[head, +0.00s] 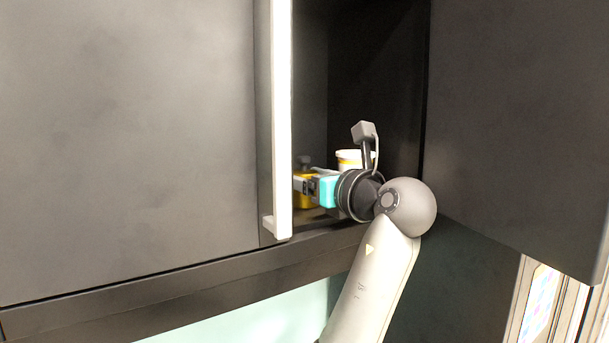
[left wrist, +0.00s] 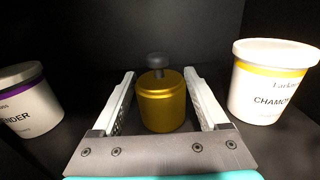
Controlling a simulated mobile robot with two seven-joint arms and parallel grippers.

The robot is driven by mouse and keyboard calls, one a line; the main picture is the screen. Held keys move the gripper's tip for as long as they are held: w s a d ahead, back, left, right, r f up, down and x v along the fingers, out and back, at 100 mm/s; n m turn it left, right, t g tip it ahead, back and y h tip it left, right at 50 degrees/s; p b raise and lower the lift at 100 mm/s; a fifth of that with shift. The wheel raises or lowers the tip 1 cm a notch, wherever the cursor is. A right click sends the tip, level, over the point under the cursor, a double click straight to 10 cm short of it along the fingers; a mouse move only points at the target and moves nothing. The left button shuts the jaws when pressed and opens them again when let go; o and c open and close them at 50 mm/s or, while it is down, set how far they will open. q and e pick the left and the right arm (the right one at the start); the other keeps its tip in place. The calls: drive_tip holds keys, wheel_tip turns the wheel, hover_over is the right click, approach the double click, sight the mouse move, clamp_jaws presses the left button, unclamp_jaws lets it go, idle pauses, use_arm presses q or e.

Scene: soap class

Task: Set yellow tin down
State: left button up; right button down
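The yellow tin (left wrist: 162,108) is a golden cylinder with a dark round knob on its lid. It stands upright between the two fingers of my left gripper (left wrist: 160,78) in the left wrist view, with a narrow gap on each side, so the gripper is open around it. In the head view the tin (head: 304,202) shows in part inside the open cabinet, behind the cabinet's pale edge and my left gripper (head: 306,184). Its base is partly hidden, but it appears to rest on the cabinet floor. My right gripper is in neither view.
A white tub with a yellow band (left wrist: 270,82) stands right of the tin; it also shows in the head view (head: 349,157). A white tub with a purple band (left wrist: 28,102) stands to the left. The cabinet's pale upright edge (head: 282,120) and open door (head: 520,130) flank my arm.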

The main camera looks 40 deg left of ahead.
use_arm(q)
drive_tip(key=o, duration=0.3)
drive_tip(key=shift+d+r, duration=0.1)
drive_tip(key=shift+r, duration=0.05)
drive_tip(key=b+v, duration=0.3)
drive_tip(key=v, duration=0.9)
